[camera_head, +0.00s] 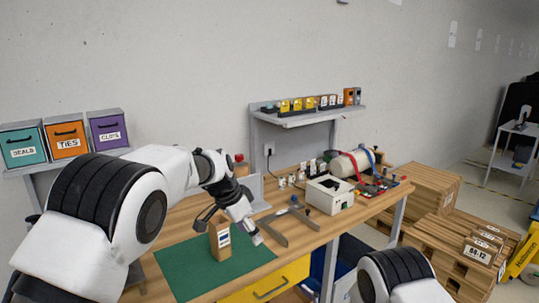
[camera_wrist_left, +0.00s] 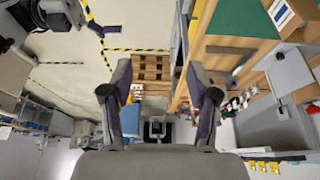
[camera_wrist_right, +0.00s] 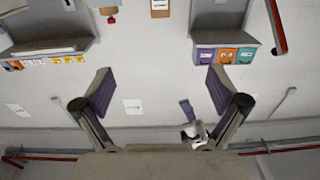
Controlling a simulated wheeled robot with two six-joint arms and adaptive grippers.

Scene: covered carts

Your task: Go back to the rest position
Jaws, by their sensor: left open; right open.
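My left arm reaches in from the left over the workbench. Its gripper (camera_head: 232,222) is over the green mat, close to a small brown box with a white label. In the left wrist view my left gripper (camera_wrist_left: 160,95) has its two fingers spread, with nothing between them. My right gripper (camera_wrist_right: 160,90) is open and empty in the right wrist view, which shows a wall and shelves beyond the fingers. In the head view only a link of my right arm shows at the bottom right; that gripper is out of frame.
The box (camera_head: 220,240) stands on the green mat (camera_head: 180,270). A cream box (camera_head: 330,195), a grey stand (camera_head: 290,220) and a strapped cylinder (camera_head: 350,163) are on the bench to the right. Labelled bins (camera_head: 66,138) sit at the left. Wooden pallets (camera_head: 450,250) stand right.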

